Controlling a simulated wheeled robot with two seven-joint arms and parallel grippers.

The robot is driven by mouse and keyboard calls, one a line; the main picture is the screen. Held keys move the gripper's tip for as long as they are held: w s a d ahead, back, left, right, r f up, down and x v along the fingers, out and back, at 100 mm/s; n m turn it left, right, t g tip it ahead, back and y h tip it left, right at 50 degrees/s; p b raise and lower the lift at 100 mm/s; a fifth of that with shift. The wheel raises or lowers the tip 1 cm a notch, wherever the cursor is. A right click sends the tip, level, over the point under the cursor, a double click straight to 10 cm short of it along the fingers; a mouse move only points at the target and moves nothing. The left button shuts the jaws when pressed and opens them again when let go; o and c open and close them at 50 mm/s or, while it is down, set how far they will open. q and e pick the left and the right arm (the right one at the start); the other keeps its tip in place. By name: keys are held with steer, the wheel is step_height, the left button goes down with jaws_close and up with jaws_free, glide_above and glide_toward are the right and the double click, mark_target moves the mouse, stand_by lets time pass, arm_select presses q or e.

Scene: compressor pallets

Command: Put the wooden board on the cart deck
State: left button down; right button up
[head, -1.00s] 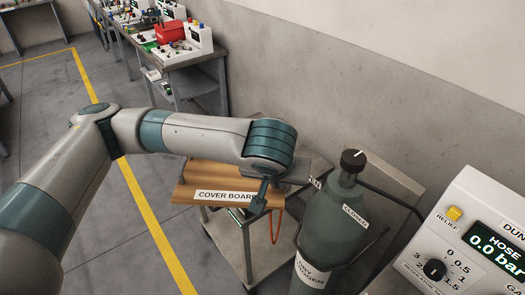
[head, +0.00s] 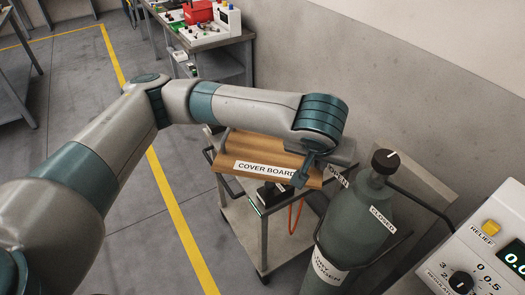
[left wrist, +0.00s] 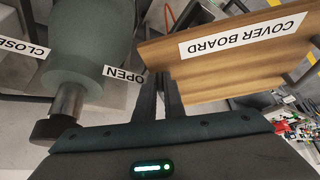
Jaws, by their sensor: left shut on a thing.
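The wooden board (head: 255,151), labelled COVER BOARD, is held near its right end by my left gripper (head: 304,172). It hangs over the cart, whose lower shelf (head: 243,232) shows beneath it. In the head view it hides much of the cart's upper part, so the gap between board and deck is hard to judge. In the left wrist view, the shut fingers (left wrist: 158,94) meet the edge of the board (left wrist: 215,66). My right gripper is not in view.
A grey-green gas cylinder (head: 352,232) stands close right of the board, with CLOSED and OPEN labels by its valve. A red hose (head: 294,217) hangs below the board. A control box (head: 492,250) is at lower right.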

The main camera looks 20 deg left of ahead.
arm_select(q)
steer(key=w+d+r+p, duration=0.1)
steer(key=w+d+r, duration=0.15)
steer(key=w, duration=0.55)
steer(key=w+d+r+p, duration=0.1)
steer(key=w+r, duration=0.2)
steer(key=w, duration=0.5)
steer(key=w+d+r, duration=0.2)
steer(key=w, duration=0.6)
steer(key=w+a+f+p, duration=0.2)
steer(key=w+a+f, duration=0.25)
steer(key=f, duration=0.45)
step_height(320, 180, down, 15)
steer(key=a, duration=0.2)
steer(key=shift+s+m, duration=0.4)
steer(key=shift+s, duration=0.05)
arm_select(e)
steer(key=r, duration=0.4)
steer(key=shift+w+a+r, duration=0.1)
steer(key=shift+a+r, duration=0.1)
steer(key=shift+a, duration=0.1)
arm_select(q)
steer(key=shift+a+r, duration=0.1)
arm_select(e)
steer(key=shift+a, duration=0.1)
arm_select(q)
steer(key=shift+a, duration=0.1)
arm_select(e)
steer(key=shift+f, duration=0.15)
